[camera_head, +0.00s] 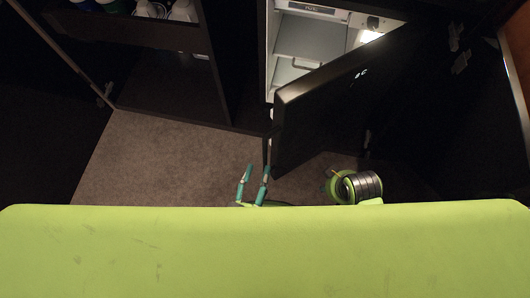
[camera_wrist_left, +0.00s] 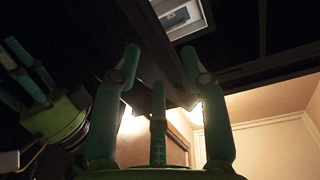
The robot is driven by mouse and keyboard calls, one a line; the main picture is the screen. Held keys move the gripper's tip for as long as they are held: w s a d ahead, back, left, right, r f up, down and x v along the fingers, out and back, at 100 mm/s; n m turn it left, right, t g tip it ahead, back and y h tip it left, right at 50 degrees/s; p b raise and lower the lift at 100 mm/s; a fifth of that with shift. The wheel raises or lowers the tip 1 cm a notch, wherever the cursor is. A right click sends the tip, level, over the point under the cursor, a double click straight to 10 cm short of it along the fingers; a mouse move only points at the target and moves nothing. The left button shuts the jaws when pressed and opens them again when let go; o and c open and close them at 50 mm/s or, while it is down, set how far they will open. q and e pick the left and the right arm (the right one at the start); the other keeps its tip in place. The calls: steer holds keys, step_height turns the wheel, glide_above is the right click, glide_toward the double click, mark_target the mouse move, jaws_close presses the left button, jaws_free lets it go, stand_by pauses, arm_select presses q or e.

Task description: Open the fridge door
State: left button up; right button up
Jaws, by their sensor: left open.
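The fridge (camera_head: 305,45) is lit inside, with white walls and shelves. Its dark door (camera_head: 335,105) stands open, swung out to the right, its free edge toward me. My left gripper (camera_head: 257,172) is open, its fingers pointing up the picture, just left of the door's near lower corner; nothing shows between them. In the left wrist view its fingers (camera_wrist_left: 160,70) are spread below a dark edge, with a bright piece of the fridge (camera_wrist_left: 180,15) beyond. My right gripper (camera_wrist_left: 28,75) shows there at the left, its fingers apart and empty.
A dark cabinet (camera_head: 165,90) with a drawer (camera_head: 130,28) of bottles and cups stands left of the fridge. Another dark cabinet panel (camera_head: 490,120) is at the right. Brown carpet (camera_head: 160,165) is clear in front of the cabinet.

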arm_select(q)
steer(key=v, duration=0.5)
steer(key=shift+s+a, duration=0.1)
steer(key=shift+c, duration=0.4)
